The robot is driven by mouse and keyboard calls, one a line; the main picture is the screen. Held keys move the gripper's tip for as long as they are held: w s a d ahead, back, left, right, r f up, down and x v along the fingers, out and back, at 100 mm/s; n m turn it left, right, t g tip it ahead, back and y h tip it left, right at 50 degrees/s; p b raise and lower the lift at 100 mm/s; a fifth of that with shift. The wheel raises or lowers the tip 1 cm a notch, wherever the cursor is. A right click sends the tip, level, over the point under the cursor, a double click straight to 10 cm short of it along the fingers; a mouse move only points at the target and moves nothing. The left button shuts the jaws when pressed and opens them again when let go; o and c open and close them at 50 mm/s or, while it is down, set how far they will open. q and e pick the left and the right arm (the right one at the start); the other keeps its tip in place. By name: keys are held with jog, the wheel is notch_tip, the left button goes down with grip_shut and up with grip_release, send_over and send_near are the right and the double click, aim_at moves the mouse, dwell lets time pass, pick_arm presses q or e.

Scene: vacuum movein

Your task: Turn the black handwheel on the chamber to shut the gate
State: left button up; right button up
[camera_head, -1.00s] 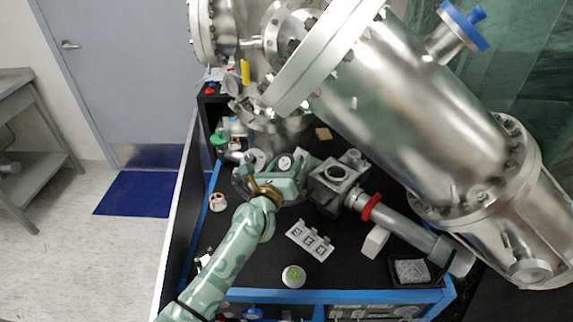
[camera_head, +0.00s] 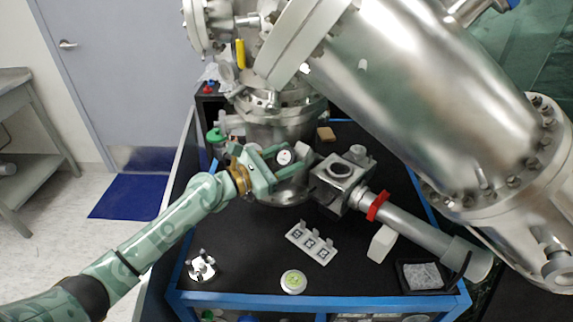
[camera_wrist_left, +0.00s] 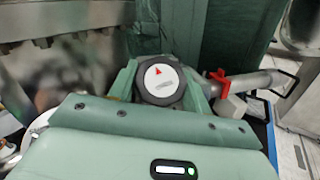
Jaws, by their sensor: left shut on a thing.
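The black handwheel (camera_head: 284,157) has a white face and sits low on the chamber side, left of the boxy steel valve body (camera_head: 341,180). My left gripper (camera_head: 287,164) is shut on the handwheel, its green fingers on either side of the rim. In the left wrist view the handwheel (camera_wrist_left: 159,83) lies between the fingers, and a red arrow on its white face points roughly up. The big steel chamber (camera_head: 420,90) fills the upper right. The gate itself is not visible. My right gripper is not in view.
A blue-edged black bench (camera_head: 345,280) carries a white tagged bracket (camera_head: 311,243), a round white and green tin (camera_head: 293,281), a white clip stand (camera_head: 201,267) and a small tray (camera_head: 423,278). A pipe with a red clamp (camera_head: 377,206) runs right. The bench's front middle is fairly clear.

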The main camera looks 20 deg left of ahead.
pick_arm(q)
jog(key=shift+f+m+g+h+b, duration=0.1)
jog(key=shift+m+g+h+b, duration=0.75)
jog(key=shift+m, duration=0.55)
jog(key=o, duration=1)
jog(key=shift+c, duration=0.2)
jog(key=v, duration=1.6)
jog(key=shift+s+r, duration=0.15)
jog(key=shift+r, duration=0.2)
jog(key=shift+a, duration=0.15)
